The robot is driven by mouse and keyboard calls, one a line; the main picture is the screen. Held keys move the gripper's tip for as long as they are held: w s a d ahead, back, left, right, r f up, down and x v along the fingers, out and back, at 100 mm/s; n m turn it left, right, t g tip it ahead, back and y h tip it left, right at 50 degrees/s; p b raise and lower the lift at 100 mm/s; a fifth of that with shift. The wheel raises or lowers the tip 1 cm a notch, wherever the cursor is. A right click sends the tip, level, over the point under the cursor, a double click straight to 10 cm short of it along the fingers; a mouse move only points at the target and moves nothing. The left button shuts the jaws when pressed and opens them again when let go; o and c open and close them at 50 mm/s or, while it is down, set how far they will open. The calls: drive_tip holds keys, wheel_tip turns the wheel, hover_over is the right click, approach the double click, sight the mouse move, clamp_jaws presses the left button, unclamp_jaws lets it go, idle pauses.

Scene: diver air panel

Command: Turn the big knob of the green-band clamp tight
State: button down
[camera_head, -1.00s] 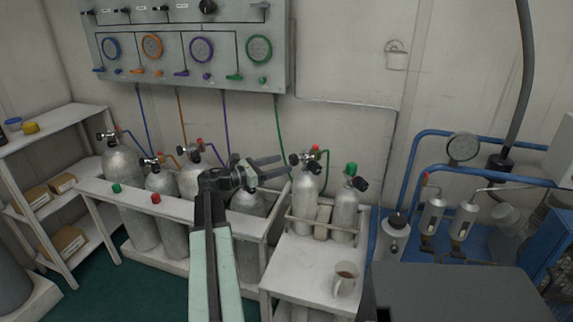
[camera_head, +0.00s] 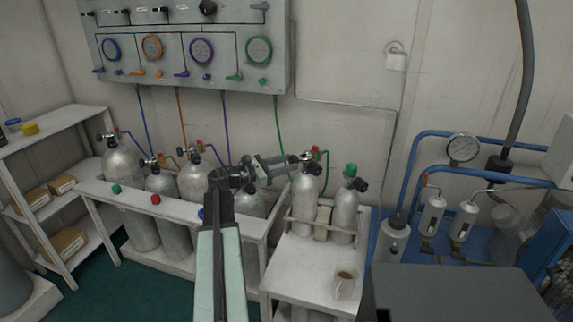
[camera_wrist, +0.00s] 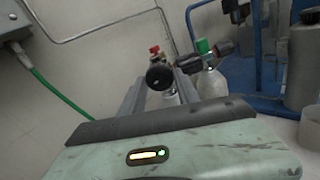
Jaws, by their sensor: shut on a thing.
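The clamp (camera_head: 311,163) sits on top of the left of two silver cylinders, with a red cap and a green hose beside it. Its big black knob (camera_wrist: 159,76) is round and faces me in the wrist view. A green band on the clamp is too small to make out. My gripper (camera_head: 291,160) reaches in from the left, its fingers level and shut on the knob. In the wrist view the two grey fingers lie on either side of the knob. My fingers partly hide the knob in the head view.
The right cylinder (camera_head: 346,215) has a green cap (camera_head: 351,170) and a black valve close by. A mug (camera_head: 345,284) stands on the white bench (camera_head: 290,268) below. Several more cylinders stand in a rack at left. The gauge panel (camera_head: 186,50) hangs above.

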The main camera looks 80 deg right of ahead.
drive_tip(key=shift+m, duration=1.1)
drive_tip(key=c, duration=0.9)
unclamp_jaws()
drive_tip(key=shift+o, duration=0.2)
drive_tip(key=v, duration=0.8)
